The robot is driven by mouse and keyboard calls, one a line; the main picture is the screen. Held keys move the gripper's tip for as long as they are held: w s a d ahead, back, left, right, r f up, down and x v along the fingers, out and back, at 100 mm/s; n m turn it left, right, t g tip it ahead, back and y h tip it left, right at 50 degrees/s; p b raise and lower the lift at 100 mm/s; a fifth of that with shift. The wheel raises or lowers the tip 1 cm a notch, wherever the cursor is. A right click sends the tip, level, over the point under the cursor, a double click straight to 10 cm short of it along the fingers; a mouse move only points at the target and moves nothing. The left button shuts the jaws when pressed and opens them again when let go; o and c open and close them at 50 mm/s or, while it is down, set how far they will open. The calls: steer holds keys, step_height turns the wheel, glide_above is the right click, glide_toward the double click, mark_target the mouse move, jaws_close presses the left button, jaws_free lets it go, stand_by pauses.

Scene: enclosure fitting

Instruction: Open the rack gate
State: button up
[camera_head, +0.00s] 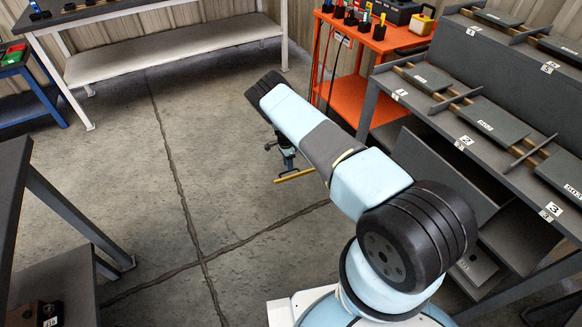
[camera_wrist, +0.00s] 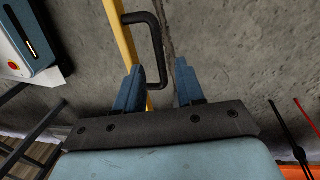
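A yellow bar (camera_wrist: 124,40) with a black U-shaped handle (camera_wrist: 157,45) crosses the upper part of the wrist view; it looks like the rack gate. In the head view, a short stretch of the yellow bar (camera_head: 295,176) shows below my gripper (camera_head: 287,155), and the arm hides the rest. My gripper (camera_wrist: 160,88) is open, its two blue fingers apart. In the wrist view the near end of the handle lies between the fingers, close to the left one. I cannot tell whether they touch.
A grey rack (camera_head: 470,135) with numbered slots and flat modules stands at right. An orange cart (camera_head: 370,37) with tools is behind it. A white-framed bench (camera_head: 165,50) is at the back, a dark table (camera_head: 12,180) at left. The middle floor is clear.

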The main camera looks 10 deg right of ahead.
step_height(320, 180, up, 11)
steer(key=w, duration=0.2)
steer(key=shift+a, duration=0.2)
steer(key=shift+w, duration=0.1)
